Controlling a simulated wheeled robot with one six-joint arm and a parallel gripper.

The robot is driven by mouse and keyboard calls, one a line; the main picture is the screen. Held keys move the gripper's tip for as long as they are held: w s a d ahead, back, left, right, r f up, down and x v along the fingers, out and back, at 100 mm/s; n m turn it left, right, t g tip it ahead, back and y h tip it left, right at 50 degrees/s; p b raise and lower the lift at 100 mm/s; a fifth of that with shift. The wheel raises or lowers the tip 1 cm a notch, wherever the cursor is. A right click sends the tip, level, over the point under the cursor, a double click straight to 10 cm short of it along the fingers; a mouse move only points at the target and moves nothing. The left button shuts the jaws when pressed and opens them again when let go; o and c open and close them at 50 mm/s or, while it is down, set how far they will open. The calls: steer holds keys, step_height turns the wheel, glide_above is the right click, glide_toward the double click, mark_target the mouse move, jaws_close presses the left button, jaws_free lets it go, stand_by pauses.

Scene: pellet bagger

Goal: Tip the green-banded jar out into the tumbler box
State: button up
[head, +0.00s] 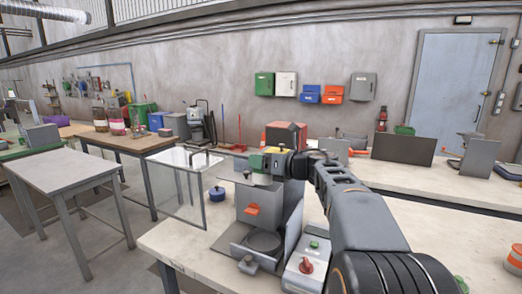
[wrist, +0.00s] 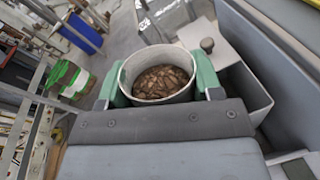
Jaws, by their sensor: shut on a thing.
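My gripper (wrist: 158,88) is shut on a pale round jar (wrist: 127,74), one green finger pad on each side of it. The jar is open at the top and holds brown pellets (wrist: 160,80). Its band cannot be made out in the wrist view. In the head view my gripper (head: 264,163) is above a grey bench machine (head: 262,194) with an orange label. An open grey box (wrist: 252,97) shows just right of and below the jar in the wrist view. I cannot tell for certain whether this is the tumbler box.
The machine stands on a pale workbench (head: 185,245) beside a control box (head: 308,266) with a red knob. A clear panel (head: 180,188) and a blue pot (head: 217,193) are left of it. A bare grey table (head: 62,172) stands farther left. Dark panels (head: 403,149) stand on the back bench.

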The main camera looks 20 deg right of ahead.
steer(key=w+m+p, duration=0.1)
steer(key=p, duration=0.2)
steer(key=d+r+m+g+p, duration=0.1)
steer(key=p, duration=0.3)
steer(key=shift+w+d+r, duration=0.1)
steer(key=shift+w, duration=0.25)
steer(key=w+m+g+p, duration=0.1)
steer(key=m+g+p, duration=0.1)
steer(key=p, duration=0.3)
steer(key=d+f+m+g+y+p, duration=0.1)
steer(key=m+p, duration=0.3)
steer(key=p, duration=0.1)
steer(key=w+d+f+m+g+y+p, duration=0.1)
steer(key=m+g+p, duration=0.1)
steer(key=p, duration=0.3)
steer(key=shift+w+m+g, duration=0.3)
steer(key=shift+w+m, duration=0.05)
steer(key=shift+m, duration=0.15)
steer(key=shift+f, duration=0.1)
